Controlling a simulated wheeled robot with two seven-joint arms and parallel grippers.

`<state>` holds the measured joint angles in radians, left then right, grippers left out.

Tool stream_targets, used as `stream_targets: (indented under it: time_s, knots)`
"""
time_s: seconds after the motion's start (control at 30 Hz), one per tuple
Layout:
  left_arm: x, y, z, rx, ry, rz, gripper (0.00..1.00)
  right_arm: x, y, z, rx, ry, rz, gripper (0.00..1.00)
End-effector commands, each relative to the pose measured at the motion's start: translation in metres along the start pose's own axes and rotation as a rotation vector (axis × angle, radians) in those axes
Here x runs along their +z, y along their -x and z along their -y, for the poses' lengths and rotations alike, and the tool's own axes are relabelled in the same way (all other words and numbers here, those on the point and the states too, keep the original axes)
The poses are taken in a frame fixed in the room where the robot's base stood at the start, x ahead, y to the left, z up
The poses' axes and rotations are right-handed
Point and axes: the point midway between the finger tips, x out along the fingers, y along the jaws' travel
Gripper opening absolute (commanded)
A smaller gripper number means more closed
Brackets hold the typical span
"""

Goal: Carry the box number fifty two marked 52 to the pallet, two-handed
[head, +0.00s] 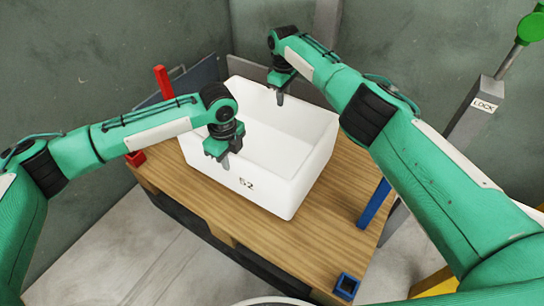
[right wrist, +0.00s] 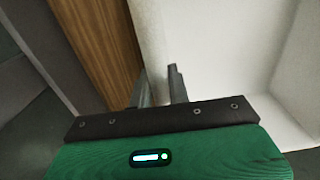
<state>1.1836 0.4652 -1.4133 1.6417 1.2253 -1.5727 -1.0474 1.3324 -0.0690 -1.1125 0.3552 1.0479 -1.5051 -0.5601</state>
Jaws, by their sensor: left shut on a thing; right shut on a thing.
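The white open box marked 52 (head: 285,190) is upright and empty over the wooden pallet (head: 330,215); I cannot tell whether its bottom touches the boards. Its number faces the front. My left gripper (head: 226,162) is shut on the box's rim at the front left. My right gripper (head: 280,97) is shut on the rim at the back. In the right wrist view, the fingers of my right gripper (right wrist: 161,88) straddle the white box wall (right wrist: 155,45), with wood to the left and the box's inside to the right.
A red post (head: 162,82) and a red block (head: 135,158) stand at the pallet's left side. A blue post (head: 374,204) and a blue square socket (head: 346,286) are at its right. A grey post labelled LOCK (head: 484,105) stands at the right. Green walls close off the back.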

Motion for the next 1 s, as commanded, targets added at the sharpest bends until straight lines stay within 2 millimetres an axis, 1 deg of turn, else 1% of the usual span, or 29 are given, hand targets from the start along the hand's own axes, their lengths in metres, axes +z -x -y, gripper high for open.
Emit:
stream_targets:
  time_s: [0.03, 0.37, 0.57, 1.0]
  knots:
    - [0.0, -0.005, -0.001, 0.004, 0.0, 0.0, 0.0, 0.001, -0.003, -0.003, 0.005, -0.003, 0.0, 0.0]
    - [0.0, -0.004, -0.001, 0.005, 0.0, 0.0, 0.0, 0.001, -0.002, -0.003, 0.005, -0.003, 0.0, 0.0]
    - [0.0, -0.007, -0.001, 0.005, 0.0, 0.0, 0.0, 0.002, -0.005, -0.003, 0.005, -0.003, 0.0, 0.0]
    - [0.0, -0.027, -0.001, 0.005, 0.0, 0.0, 0.0, 0.001, -0.025, -0.003, 0.005, -0.003, 0.0, 0.0]
